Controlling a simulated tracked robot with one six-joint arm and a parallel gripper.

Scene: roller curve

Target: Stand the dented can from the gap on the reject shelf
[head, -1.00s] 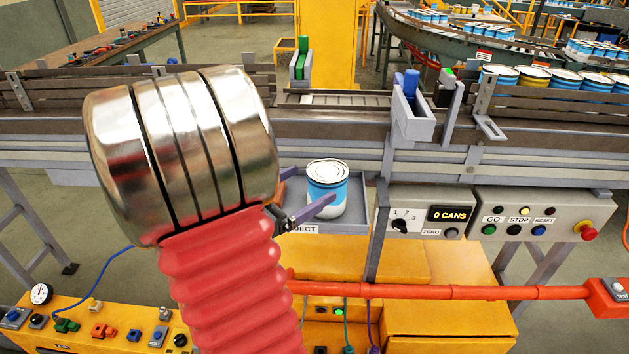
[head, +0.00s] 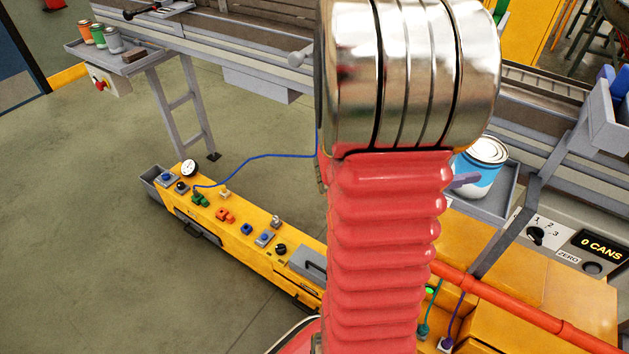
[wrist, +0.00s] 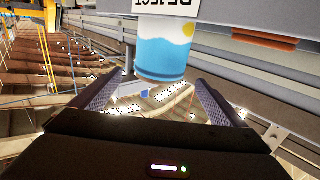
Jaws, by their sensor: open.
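A blue and white can (head: 484,167) stands upright on the grey reject shelf (head: 512,193), partly hidden by my arm in the head view. In the wrist view the can (wrist: 161,48) appears upside down, with a yellow sun on its label, behind the inverted REJECT sign (wrist: 168,3). No dent shows on the sides I see. My gripper (wrist: 162,80) is open, with its fingers apart and the can showing beyond and between the tips. I see no finger touching it.
The conveyor frame (head: 255,62) runs behind the shelf. A control box reading 0 CANS (head: 597,248) is at right, beside a grey post. A red pipe (head: 500,306) crosses in front. A small side shelf (head: 130,62) holds several cans at far left.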

